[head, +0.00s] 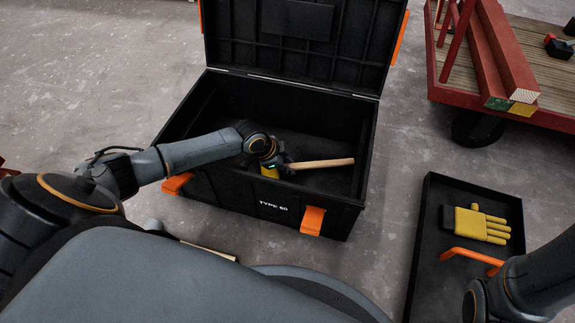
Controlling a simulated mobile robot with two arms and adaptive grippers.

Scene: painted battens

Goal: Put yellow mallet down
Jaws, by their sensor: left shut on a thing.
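The yellow mallet has a pale wooden handle (322,163) that points right, and a bit of its yellow head (270,172) shows by my gripper. My left gripper (280,166) is shut on the mallet inside the open black toolbox (345,216), near its front wall. The gripper hides part of the mallet, and I cannot tell whether the mallet touches the toolbox floor. My right arm comes in at the bottom right, but its gripper is out of view.
The toolbox lid (340,55) stands open at the back. A black tray (425,235) at the right holds a yellow glove (482,224) and an orange-handled thing (470,256). A red cart (437,80) with painted battens (495,50) stands at the upper right. Bare concrete lies between.

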